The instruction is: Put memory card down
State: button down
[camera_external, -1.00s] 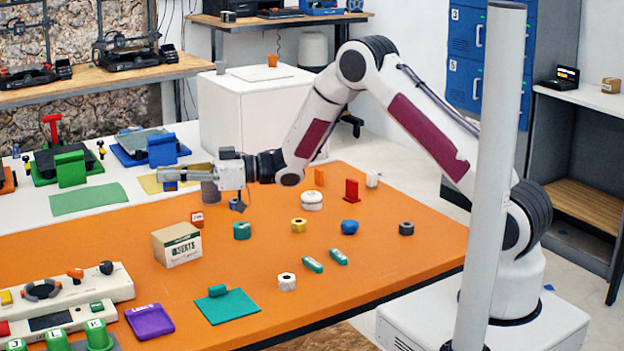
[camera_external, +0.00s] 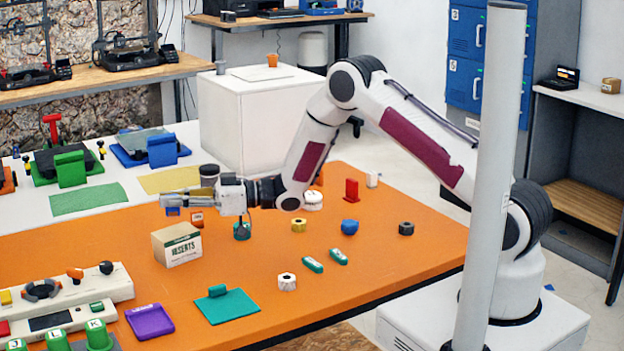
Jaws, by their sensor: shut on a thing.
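My gripper (camera_external: 176,201) reaches left over the far left part of the orange table and points roughly sideways. It is shut on a small blue piece (camera_external: 173,211) that shows at the fingertips, which I take to be the memory card. Most of the piece is hidden by the fingers. It looks low, near the far edge of the orange top, but I cannot tell whether it touches a surface.
An inserts box (camera_external: 177,245) stands in front. A dark-lidded jar (camera_external: 209,172) stands behind. Several small parts are scattered to the right.

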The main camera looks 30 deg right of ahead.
aim_at(174, 216)
jog(key=shift+f, duration=1.85)
jog(key=shift+f, duration=0.1)
jog(key=c, duration=2.2)
grip_release()
jog(key=shift+o, duration=0.2)
jog(key=v, duration=1.2)
jog(key=shift+w, duration=0.15)
